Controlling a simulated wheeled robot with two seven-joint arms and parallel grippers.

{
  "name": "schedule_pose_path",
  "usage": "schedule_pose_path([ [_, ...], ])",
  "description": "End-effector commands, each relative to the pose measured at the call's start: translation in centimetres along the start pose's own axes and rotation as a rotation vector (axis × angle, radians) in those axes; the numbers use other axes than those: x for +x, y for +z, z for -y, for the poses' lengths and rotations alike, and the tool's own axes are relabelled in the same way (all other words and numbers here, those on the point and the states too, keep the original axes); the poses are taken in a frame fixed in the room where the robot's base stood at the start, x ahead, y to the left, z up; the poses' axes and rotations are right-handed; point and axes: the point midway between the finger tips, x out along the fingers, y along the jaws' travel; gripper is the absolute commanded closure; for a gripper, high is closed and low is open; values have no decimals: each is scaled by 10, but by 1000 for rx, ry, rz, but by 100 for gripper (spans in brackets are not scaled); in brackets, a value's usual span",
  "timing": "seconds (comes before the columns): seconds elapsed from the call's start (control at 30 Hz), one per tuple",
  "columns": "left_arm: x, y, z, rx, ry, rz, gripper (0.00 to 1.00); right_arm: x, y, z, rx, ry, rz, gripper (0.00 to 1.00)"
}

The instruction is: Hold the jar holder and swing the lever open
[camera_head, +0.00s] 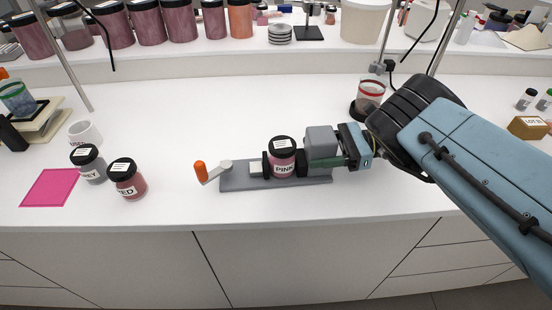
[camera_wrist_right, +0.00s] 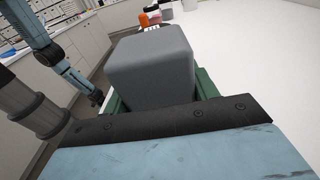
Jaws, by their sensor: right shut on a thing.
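The jar holder (camera_head: 243,184) is a grey base plate on the white counter, with a large grey block (camera_head: 319,140) at its right end. A jar labelled PINK (camera_head: 283,166) stands upright between the holder's black jaws. The lever (camera_head: 201,173), a light grey arm with an orange handle, sticks out at the left end. My right gripper (camera_head: 324,161) comes in from the right and is shut on the grey block, which fills much of the wrist view (camera_wrist_right: 152,70). My left gripper is outside the head view; its small dark end (camera_wrist_right: 96,97) shows far off in the wrist view, its fingers unclear.
A grey jar (camera_head: 89,165) and a RED jar (camera_head: 127,180) stand left of the holder, by a pink mat (camera_head: 48,188) and white cup (camera_head: 84,133). A red-rimmed beaker (camera_head: 370,95) stands behind my right wrist. The counter around the lever is clear.

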Motion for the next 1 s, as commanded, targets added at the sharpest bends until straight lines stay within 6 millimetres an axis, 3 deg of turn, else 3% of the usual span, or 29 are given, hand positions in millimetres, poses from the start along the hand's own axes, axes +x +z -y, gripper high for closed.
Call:
schedule_pose_path([
  [1.0,-5,-2,0,0,0,-3,64,1,-5,-1,5,0,1,76],
])
